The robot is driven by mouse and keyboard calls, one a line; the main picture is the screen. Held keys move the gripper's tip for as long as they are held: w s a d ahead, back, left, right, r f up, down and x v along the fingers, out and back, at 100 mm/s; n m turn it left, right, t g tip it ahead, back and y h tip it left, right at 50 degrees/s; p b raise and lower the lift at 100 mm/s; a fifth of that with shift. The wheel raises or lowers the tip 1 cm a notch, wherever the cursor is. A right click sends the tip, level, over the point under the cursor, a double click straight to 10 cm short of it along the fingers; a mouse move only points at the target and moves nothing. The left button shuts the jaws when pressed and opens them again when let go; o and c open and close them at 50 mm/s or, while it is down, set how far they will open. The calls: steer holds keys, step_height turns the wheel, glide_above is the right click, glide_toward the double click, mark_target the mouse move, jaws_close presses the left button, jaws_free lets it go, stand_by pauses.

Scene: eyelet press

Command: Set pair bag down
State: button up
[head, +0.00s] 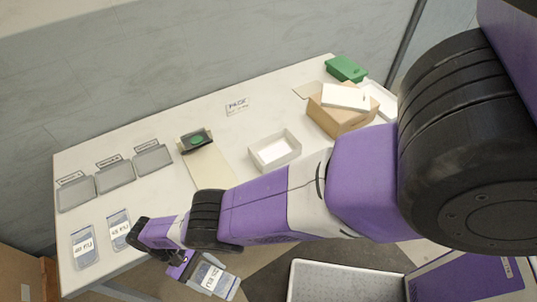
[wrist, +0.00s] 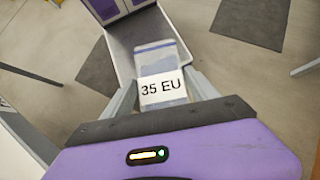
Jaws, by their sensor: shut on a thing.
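My gripper (head: 186,270) is shut on a clear pair bag (head: 218,280) with a white label. The wrist view shows the held bag (wrist: 162,95) between the two grey fingers, its label reading "35 EU". In the head view the bag hangs in front of the table's front edge, over the floor side. Two similar labelled bags lie flat on the white table (head: 230,130) at its front left: one bag (head: 84,246) at the corner and another bag (head: 118,228) just right of it. Their labels are too small to read surely.
Several grey trays (head: 115,175) with tags stand in a row behind the bags. A press-like device (head: 196,140) with a green disc, a white open box (head: 274,151), a cardboard box (head: 340,118) and a green box (head: 346,68) stand further right. A light-rimmed tray (head: 345,282) lies below the table.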

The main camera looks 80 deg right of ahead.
steer(key=shift+s+d+r+n+h, duration=0.1)
steer(key=shift+d+n+h, duration=0.1)
steer(key=shift+n+h, duration=0.35)
steer(key=shift+s+d+r+n+h, duration=0.15)
steer(key=shift+n+h, duration=0.2)
steer(key=shift+n, duration=0.3)
steer(key=shift+w+d+f+n+h, duration=0.1)
steer(key=shift+d+f+n+h, duration=0.15)
steer(key=shift+n+h, duration=0.5)
steer(key=shift+w+n, duration=0.1)
steer(key=shift+n, duration=0.25)
steer(key=shift+d+n+h, duration=0.1)
steer(key=shift+n+h, duration=0.2)
steer(key=shift+h, duration=0.05)
steer(key=shift+w+d+n+h, duration=0.1)
steer(key=shift+w+n+h, duration=0.05)
steer(key=shift+n+h, duration=0.4)
steer(key=shift+w+d+f+n+t+h, duration=0.25)
steer(key=shift+n+h, duration=0.2)
steer(key=shift+n, duration=0.25)
steer(key=shift+w+d+f+n+t+h, duration=0.15)
steer(key=shift+n+t+h, duration=0.2)
steer(key=shift+n, duration=0.3)
steer(key=shift+n+h, duration=0.25)
steer(key=shift+n, duration=0.15)
